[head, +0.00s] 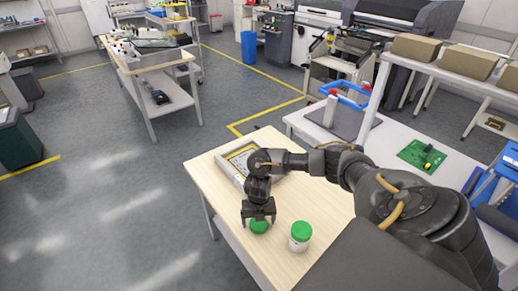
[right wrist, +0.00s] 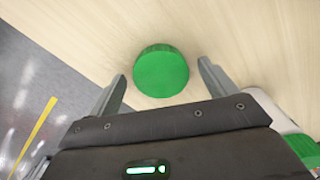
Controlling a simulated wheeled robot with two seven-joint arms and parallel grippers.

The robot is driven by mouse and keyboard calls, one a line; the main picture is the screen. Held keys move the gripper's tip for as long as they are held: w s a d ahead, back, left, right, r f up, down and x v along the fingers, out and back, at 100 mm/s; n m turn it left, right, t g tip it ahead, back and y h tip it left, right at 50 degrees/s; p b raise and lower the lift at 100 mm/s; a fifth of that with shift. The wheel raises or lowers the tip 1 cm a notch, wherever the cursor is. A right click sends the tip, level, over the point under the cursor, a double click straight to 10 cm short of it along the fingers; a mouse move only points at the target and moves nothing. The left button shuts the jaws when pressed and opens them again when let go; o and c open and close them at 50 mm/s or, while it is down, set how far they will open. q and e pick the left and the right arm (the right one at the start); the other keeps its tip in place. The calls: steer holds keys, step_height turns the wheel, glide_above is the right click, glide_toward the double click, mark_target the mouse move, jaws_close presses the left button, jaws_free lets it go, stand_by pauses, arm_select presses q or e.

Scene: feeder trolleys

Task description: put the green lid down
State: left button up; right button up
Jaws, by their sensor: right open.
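A round green lid (head: 259,226) lies on the pale wooden table, near its front left edge. It also shows in the right wrist view (right wrist: 161,72), flat on the wood between my two fingertips, with a gap on each side. My right gripper (head: 259,214) is open, pointing down over the lid, and hides part of it in the head view. A white jar with a green top (head: 300,237) stands upright to the right of the lid; part of it shows at the lower right of the right wrist view (right wrist: 290,125). My left gripper is not in view.
A white bench (head: 395,136) with a green board (head: 422,155) stands behind.

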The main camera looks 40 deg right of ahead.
step_height(320, 180, up, 12)
steer(key=p, duration=0.2)
steer(key=shift+p, duration=0.35)
steer(key=shift+f, duration=0.15)
step_height(320, 180, down, 12)
steer(key=b, duration=0.3)
steer(key=shift+f, duration=0.35)
steer(key=shift+r, duration=0.3)
steer(key=shift+f, duration=0.1)
